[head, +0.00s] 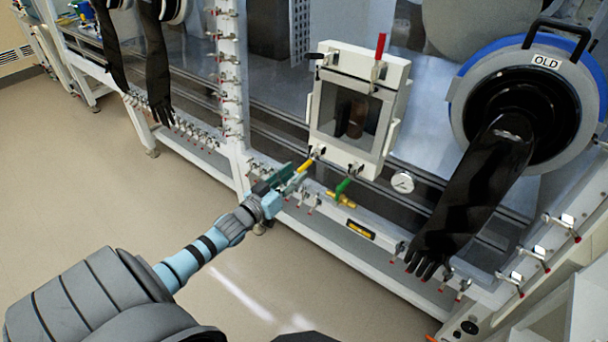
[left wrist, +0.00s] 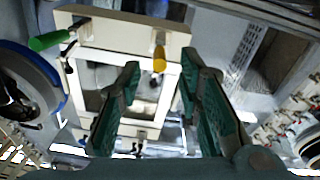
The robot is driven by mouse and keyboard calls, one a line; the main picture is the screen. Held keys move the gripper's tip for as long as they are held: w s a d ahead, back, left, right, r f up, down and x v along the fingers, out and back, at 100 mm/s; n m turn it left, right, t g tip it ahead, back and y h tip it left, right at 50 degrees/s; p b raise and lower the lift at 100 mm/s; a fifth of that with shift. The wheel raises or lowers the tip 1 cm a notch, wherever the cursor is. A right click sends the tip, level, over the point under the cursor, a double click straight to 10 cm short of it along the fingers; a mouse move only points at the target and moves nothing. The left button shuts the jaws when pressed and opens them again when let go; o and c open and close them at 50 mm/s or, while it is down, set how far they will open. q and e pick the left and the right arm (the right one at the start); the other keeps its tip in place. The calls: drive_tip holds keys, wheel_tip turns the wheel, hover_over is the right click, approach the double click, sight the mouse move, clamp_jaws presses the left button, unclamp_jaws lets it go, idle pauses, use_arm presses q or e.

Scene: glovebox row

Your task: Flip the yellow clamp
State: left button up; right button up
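The yellow clamp (head: 305,165) is a short yellow handle at the lower left corner of the white framed door (head: 346,165). My left gripper (head: 292,176) has green finger pads and reaches up close to the yellow clamp from the lower left. In the left wrist view, the two fingers (left wrist: 160,65) are spread apart. The yellow clamp (left wrist: 159,58) shows in the gap between the fingertips, nearer the right one. I cannot tell whether a finger touches it. My right gripper is not in view.
A green clamp (head: 343,187) is at the door's lower right, and a red one (head: 380,48) stands upright at its top. A gauge (head: 402,182) and a yellow valve (head: 341,200) are nearby. A black glove (head: 475,195) hangs from the port at right. Floor at left is clear.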

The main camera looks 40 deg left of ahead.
sight(304, 165)
use_arm(q)
drive_tip(key=w, duration=0.5)
clamp_jaws()
